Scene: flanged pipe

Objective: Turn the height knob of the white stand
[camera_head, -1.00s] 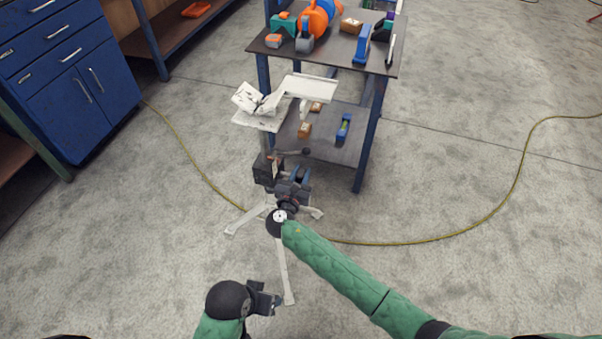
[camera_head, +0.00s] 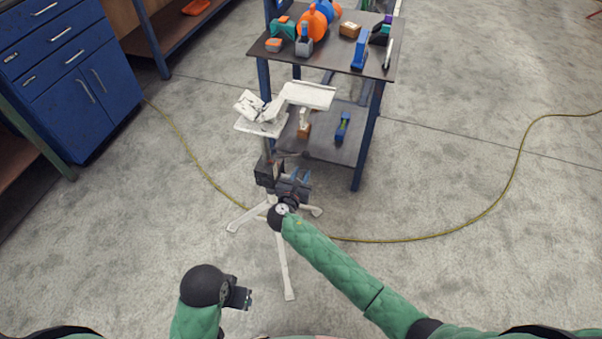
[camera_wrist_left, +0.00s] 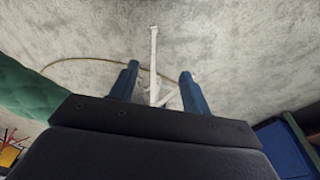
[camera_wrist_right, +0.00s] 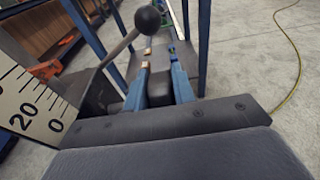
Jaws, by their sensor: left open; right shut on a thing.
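The white stand (camera_head: 284,262) rises from splayed legs on the floor to a tilted white top (camera_head: 262,122). A dark clamp block (camera_head: 266,172) sits on its column. My right gripper (camera_head: 291,186) is at this block. In the right wrist view its blue fingers are shut on a dark block-shaped knob (camera_wrist_right: 159,90), one finger on each side. The gripper hides the knob in the head view. My left gripper (camera_head: 242,298) is open and empty, left of the stand's front leg. In the left wrist view the white leg (camera_wrist_left: 154,60) shows beyond its fingers, apart from them.
A lever with a black ball (camera_wrist_right: 148,20) and a white scale plate (camera_wrist_right: 30,105) are close to my right gripper. A blue-legged shelf table (camera_head: 330,68) with tools stands behind the stand. A yellow cable (camera_head: 420,238) lies on the floor. Blue drawers (camera_head: 75,70) stand at left.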

